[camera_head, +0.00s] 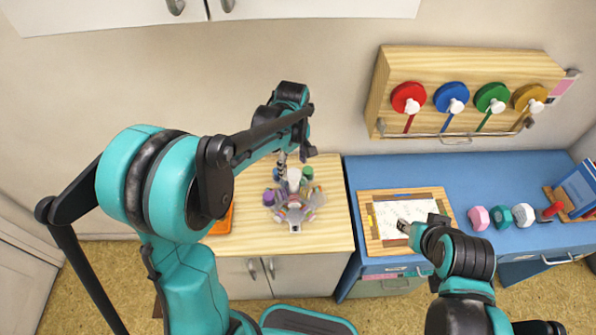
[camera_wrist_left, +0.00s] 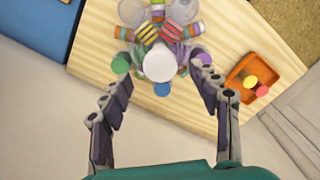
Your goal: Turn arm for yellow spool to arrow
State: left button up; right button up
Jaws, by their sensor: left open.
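A carousel (camera_head: 296,206) with several radial arms and a white round top stands on the wooden counter. In the left wrist view its white top (camera_wrist_left: 159,66) is nearly centred, with striped coloured stacks around it. I cannot tell which arm is for yellow, and no arrow can be made out. A yellow-orange spool (camera_head: 529,97) hangs on the wall rack at right. My left gripper (camera_head: 283,163) is above the carousel, pointing down; its open, empty fingers (camera_wrist_left: 161,74) straddle the white top in the wrist view. My right gripper (camera_head: 405,228) is small and unclear over the board.
An orange tray (camera_wrist_left: 252,82) with small discs lies beside the carousel. The wooden rack (camera_head: 468,65) also holds red, blue and green spools. A framed white sheet (camera_head: 372,247) and several coloured small weights lie on the blue table (camera_head: 430,172). The counter's front is bare.

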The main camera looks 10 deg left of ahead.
aim_at(294, 174)
pick_arm(q)
jog(key=shift+f+b, duration=0.3)
jog(key=shift+f, duration=1.4)
grip_shut()
jog(key=shift+m, duration=7.2)
